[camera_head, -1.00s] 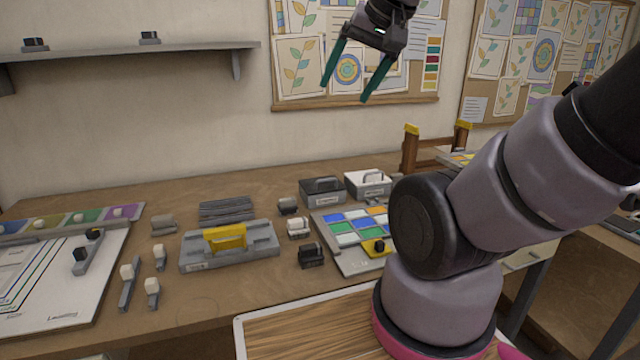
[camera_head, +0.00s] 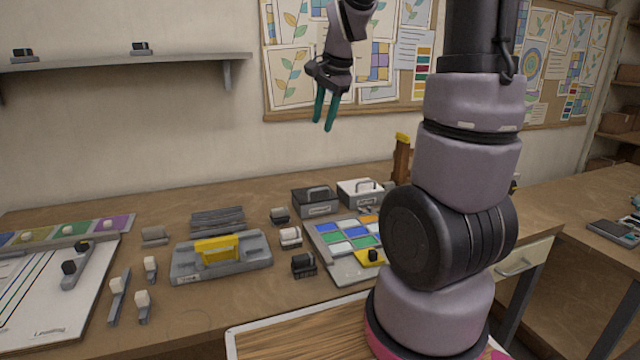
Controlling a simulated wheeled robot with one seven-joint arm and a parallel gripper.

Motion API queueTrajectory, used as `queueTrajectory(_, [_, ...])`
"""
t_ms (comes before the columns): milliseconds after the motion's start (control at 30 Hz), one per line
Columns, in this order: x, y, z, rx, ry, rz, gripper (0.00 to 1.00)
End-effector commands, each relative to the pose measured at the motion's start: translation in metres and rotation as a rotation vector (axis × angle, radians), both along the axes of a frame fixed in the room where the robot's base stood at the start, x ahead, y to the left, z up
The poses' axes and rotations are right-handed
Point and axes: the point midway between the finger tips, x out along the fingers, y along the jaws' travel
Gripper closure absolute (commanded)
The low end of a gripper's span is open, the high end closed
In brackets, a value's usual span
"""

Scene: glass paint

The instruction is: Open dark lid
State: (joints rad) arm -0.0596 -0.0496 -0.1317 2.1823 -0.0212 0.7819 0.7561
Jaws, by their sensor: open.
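The dark lid (camera_head: 315,196) has a grey handle and sits on a box at the back of the workbench, with a label on the box's front. It appears closed. A similar box with a white lid (camera_head: 358,187) stands right beside it on the right. My gripper (camera_head: 325,122) has two green fingers pointing down. It is open and empty, high above the dark lid and in front of the wall. Nothing hides the dark lid.
A palette of coloured tiles (camera_head: 347,243) lies in front of the boxes. A grey tray with a yellow handle (camera_head: 220,258) and small dark and white blocks stand to the left. A wall shelf (camera_head: 130,57) is at upper left. My arm covers the bench's right part.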

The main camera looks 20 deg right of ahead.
Motion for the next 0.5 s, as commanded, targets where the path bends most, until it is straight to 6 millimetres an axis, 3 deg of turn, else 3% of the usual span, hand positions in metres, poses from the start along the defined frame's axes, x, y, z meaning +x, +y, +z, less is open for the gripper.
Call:
queueTrajectory(100, [0.036, -0.010, -0.042, 0.015, 0.076, -0.144, 0.58])
queueTrajectory(300, [0.074, -0.025, -0.097, 0.019, 0.149, -0.334, 0.58])
queueTrajectory(500, [0.086, -0.031, -0.120, 0.017, 0.173, -0.411, 0.58])
